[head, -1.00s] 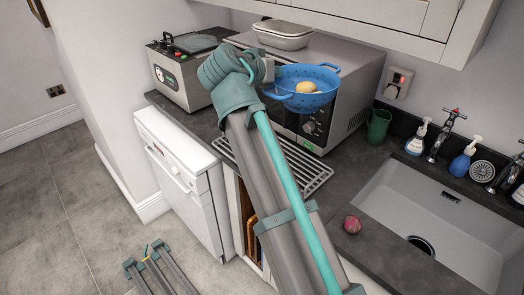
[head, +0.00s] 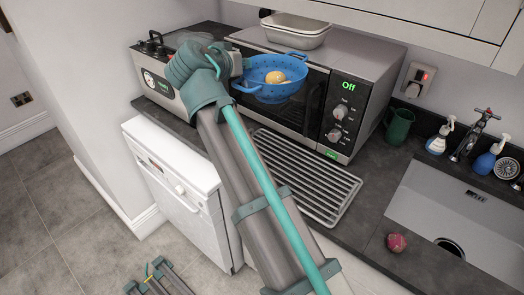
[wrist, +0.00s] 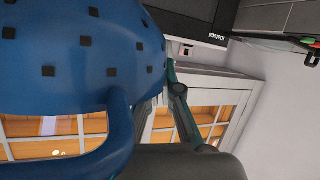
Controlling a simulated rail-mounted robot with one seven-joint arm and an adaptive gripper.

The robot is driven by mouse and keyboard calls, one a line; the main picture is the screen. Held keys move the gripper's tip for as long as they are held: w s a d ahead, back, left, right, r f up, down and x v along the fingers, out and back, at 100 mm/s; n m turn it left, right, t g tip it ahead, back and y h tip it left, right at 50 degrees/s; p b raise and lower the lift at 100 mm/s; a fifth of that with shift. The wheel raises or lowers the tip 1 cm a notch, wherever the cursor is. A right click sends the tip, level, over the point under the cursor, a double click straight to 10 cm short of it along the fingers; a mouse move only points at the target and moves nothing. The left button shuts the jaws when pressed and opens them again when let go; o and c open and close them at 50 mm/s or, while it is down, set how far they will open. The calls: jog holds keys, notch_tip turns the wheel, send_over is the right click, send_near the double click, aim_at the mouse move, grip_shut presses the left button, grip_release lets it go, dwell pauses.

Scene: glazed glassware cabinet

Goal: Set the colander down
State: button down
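The blue colander (head: 268,92) hangs in the air in front of the microwave door in the head view, roughly level, with a round yellowish food item (head: 275,78) inside. My gripper (head: 238,78) is at the colander's left side and appears shut on its near handle; my wrist mostly hides the fingers. In the wrist view the colander's blue wall (wrist: 75,55) with dark square holes fills the upper left, close to the camera, and its looped handle (wrist: 118,125) runs down beside my gripper.
The microwave (head: 345,110) reads "Off", with a white dish (head: 297,38) on top. A ribbed drainer (head: 312,180) lies on the counter before it. A green mug (head: 398,126), a sink (head: 450,210) and a reddish round item (head: 397,242) are to the right. A black-topped appliance (head: 160,85) stands left.

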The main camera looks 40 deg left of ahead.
notch_tip(320, 180, down, 26)
jog(key=p, duration=0.6)
jog(key=shift+f, duration=0.2)
jog(key=c, duration=1.8)
grip_release()
jog(key=shift+f, duration=0.2)
jog(key=shift+c, duration=0.2)
jog(key=o, duration=0.5)
jog(key=shift+d, duration=0.1)
jog(key=shift+r, duration=0.1)
jog(key=shift+r, duration=0.15)
jog(key=shift+s+d, duration=0.1)
jog(key=shift+s, duration=0.25)
jog(key=b+v, duration=0.3)
jog(key=v, duration=0.8)
jog(key=shift+s+r, duration=0.15)
